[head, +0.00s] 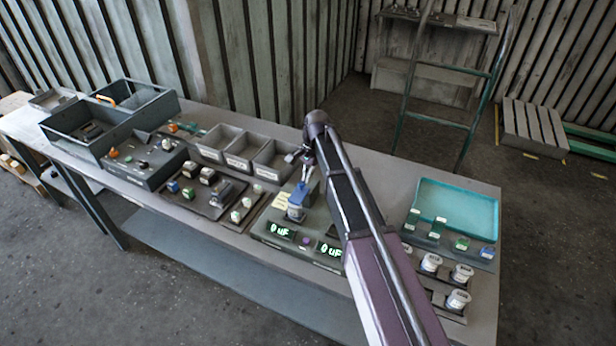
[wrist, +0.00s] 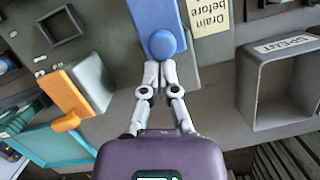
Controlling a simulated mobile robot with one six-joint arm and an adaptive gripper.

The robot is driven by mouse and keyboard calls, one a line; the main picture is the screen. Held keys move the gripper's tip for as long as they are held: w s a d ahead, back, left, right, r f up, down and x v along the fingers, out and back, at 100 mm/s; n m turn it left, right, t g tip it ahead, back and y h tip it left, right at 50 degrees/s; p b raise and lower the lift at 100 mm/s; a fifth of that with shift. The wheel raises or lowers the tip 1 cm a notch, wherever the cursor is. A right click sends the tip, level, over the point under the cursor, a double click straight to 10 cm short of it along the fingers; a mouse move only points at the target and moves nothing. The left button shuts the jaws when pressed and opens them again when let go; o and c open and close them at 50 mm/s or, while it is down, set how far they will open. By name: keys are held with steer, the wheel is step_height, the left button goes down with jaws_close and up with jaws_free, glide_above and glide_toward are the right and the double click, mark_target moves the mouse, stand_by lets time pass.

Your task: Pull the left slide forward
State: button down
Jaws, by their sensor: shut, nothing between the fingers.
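The left slide, a blue block (wrist: 152,14) with a round blue knob (wrist: 162,44), is at the top middle of the wrist view. In the head view the blue slide (head: 299,194) sits on the left part of the grey test station (head: 262,232). My gripper (wrist: 158,68) is shut and empty, its fingertips right at the knob's edge; I cannot tell whether they touch it. In the head view my gripper (head: 304,178) is just above and behind the blue slide. An orange block (wrist: 72,92) with an orange knob (wrist: 66,122) is at the left in the wrist view; my arm hides that area in the head view.
A yellow note (wrist: 208,14) lies beside the blue slide. Open grey bins (head: 240,152) stand behind and left of the station. Green-lit displays (head: 280,231) are at its front. A teal tray (head: 457,206) and white-lidded jars (head: 431,262) are at the right.

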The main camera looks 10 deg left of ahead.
steer(key=shift+w+d, duration=0.25)
steer(key=shift+w, duration=0.15)
steer(key=w+d, duration=0.1)
steer(key=w, duration=0.1)
steer(key=shift+w+d, duration=0.35)
steer(key=shift+d, duration=0.05)
steer(key=p+v, duration=0.2)
steer(key=shift+s+r+p, duration=0.2)
steer(key=shift+r+p, duration=0.15)
steer(key=shift+r, duration=0.1)
steer(key=p+v, duration=0.2)
steer(key=s+a+p+v, duration=0.1)
steer(key=p+v, duration=0.4)
glide_above(313, 184)
steer(key=w+d, duration=0.2)
steer(key=w, duration=0.1)
steer(key=shift+s, duration=0.1)
